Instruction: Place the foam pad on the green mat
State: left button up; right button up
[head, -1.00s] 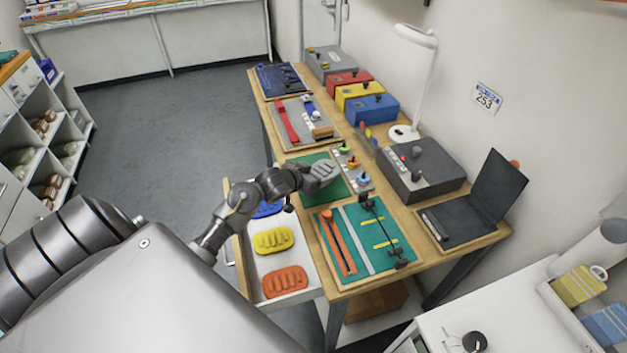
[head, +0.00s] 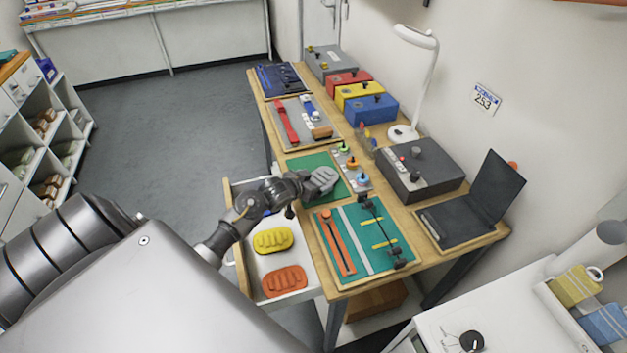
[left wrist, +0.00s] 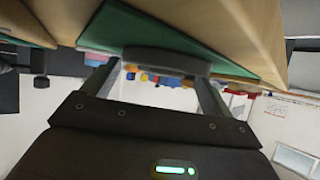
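The grey foam pad (head: 321,182) is between the fingers of my left gripper (head: 308,184), over the near right part of the small plain green mat (head: 328,160). In the left wrist view the grey pad (left wrist: 165,61) spans the gap between both fingers, which are closed on its ends. Green surface (left wrist: 115,28) lies close behind it there. I cannot tell whether the pad touches the mat. The gripper and pad hide part of the mat. My right gripper is not in view.
An open drawer (head: 259,284) below the left arm holds yellow (head: 272,240) and orange (head: 284,280) pads. A teal board with tools (head: 345,222) lies nearer. Small coloured knobs (head: 350,163) and a dark grey box (head: 425,170) stand right of the mat.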

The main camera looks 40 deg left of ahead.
pick_arm(q)
jog(key=shift+o, duration=1)
jog(key=shift+r, duration=0.15)
jog(key=v, duration=1.2)
jog(key=shift+s+a, duration=0.1)
